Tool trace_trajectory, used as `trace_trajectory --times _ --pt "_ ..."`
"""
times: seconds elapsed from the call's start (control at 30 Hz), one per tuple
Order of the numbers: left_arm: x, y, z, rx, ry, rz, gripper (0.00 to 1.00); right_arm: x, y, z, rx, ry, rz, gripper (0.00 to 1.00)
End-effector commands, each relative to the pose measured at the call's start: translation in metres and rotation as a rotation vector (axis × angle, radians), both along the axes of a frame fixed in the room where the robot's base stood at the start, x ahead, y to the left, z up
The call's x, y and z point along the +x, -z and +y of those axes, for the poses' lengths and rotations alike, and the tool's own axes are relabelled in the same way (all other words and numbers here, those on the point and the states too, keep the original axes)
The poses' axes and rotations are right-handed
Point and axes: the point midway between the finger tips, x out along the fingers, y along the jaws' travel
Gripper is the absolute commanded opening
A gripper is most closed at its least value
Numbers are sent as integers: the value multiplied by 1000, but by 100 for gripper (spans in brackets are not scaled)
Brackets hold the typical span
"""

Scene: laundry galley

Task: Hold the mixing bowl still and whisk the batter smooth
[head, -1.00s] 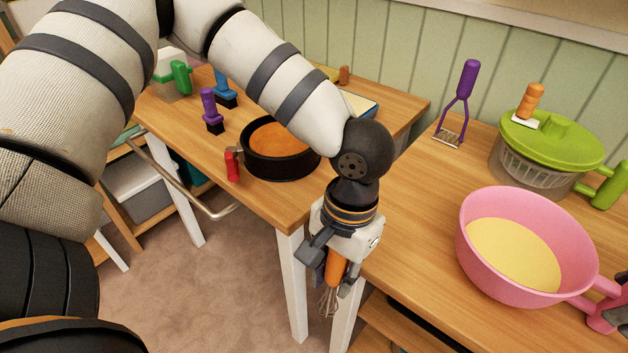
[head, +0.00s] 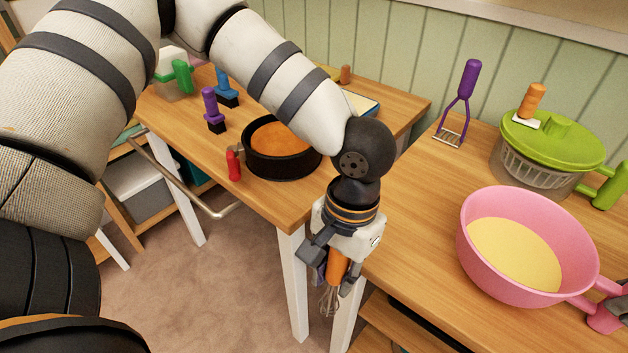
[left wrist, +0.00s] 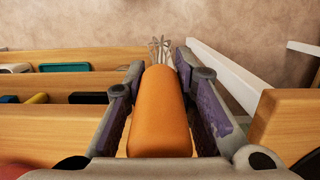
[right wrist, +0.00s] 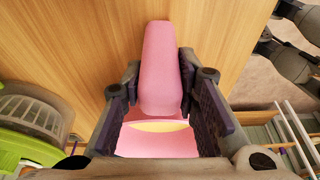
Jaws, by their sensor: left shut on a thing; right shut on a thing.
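The pink mixing bowl (head: 480,210) stands on the right-hand table in the head view, with pale yellow batter (head: 515,254) inside. My right gripper (head: 606,312) is at the picture's right edge, shut on the bowl's pink handle (right wrist: 160,65), which shows between its fingers in the right wrist view. My left gripper (head: 333,268) is shut on the orange whisk handle (left wrist: 160,115). The whisk's wire loops (head: 329,301) point down, beside the table's left edge and apart from the bowl. The loops also show in the left wrist view (left wrist: 161,48).
A green-lidded salad spinner (head: 550,142) and a purple masher (head: 464,100) stand behind the bowl. The left table holds a dark round pan (head: 282,170) with orange-brown contents, and several handled tools. The right table's front-left surface is clear. A gap lies between the tables' front edges.

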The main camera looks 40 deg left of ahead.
Motion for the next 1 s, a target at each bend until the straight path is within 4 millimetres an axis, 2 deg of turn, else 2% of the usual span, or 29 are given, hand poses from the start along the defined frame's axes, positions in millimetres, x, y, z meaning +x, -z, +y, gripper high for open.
trace_trajectory --times 0.4,0.53,0.77,0.87,0.9,1.0 --pt "0 0 0 0 -1 0 0 0 0 0 0 -1 0 0" --pt "1 -7 -12 -4 -85 -5 0 0 0 0 0 -1 0 0" --pt "-2 -43 -77 -20 -572 -39 0 0 0 0 0 -1 0 0" --pt "-2 -67 -113 -23 -818 -61 0 0 0 0 0 -1 0 0" --pt "1 -80 -132 -25 -922 -70 0 0 0 0 0 -1 0 0" --pt "8 -111 -172 -19 -1121 -87 0 0 0 0 0 -1 0 0"
